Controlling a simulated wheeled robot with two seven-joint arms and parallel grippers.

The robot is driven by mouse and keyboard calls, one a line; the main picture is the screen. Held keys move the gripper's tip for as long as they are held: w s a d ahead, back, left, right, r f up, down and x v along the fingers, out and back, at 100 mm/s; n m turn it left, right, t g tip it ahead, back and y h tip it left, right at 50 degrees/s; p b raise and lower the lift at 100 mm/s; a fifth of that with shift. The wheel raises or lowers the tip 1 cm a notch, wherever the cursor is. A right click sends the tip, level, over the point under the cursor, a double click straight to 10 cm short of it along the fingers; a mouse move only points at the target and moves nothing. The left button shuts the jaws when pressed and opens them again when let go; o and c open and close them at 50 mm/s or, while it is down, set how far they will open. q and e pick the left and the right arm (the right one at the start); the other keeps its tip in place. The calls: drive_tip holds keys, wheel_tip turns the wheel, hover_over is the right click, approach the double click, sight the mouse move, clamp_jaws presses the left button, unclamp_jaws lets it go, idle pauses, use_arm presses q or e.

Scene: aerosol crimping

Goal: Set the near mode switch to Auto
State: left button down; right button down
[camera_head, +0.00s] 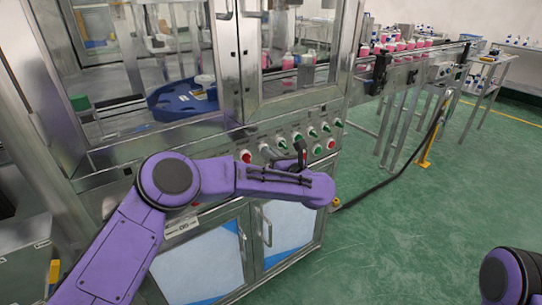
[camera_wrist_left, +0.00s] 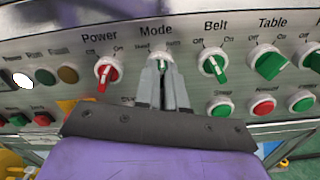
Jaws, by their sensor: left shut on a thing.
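The near mode switch (camera_wrist_left: 163,57) is a knob with a pale round collar and a green part, under the label "Mode" on the grey panel in the left wrist view. My left gripper (camera_wrist_left: 163,70) is shut on its knob, one grey finger on each side. The fingers hide most of the knob, so I cannot tell its exact angle. The small position labels above it are too blurred to read surely. In the head view my left gripper (camera_head: 301,151) is at the control panel (camera_head: 231,165), largely hidden by my wrist. My right gripper is out of view.
Beside the mode switch are the red power switch (camera_wrist_left: 107,71) on the left and the green belt switch (camera_wrist_left: 213,66) on the right, both close to the fingers. The table switch (camera_wrist_left: 269,63) is farther right. Green floor (camera_head: 400,230) is clear right of the machine.

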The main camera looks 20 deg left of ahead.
use_arm(q)
drive_tip(key=shift+f+m, duration=0.2)
drive_tip(key=shift+m, duration=1.1)
drive_tip(key=shift+s+f, duration=0.1)
drive_tip(key=c, duration=1.2)
unclamp_jaws()
drive_tip(key=shift+r, duration=0.2)
drive_tip(key=shift+d, duration=0.1)
drive_tip(key=b+v, duration=0.1)
drive_tip(key=v, duration=0.9)
drive_tip(key=shift+s+d, duration=0.1)
drive_tip(key=shift+s, duration=0.15)
drive_tip(key=shift+m, duration=0.3)
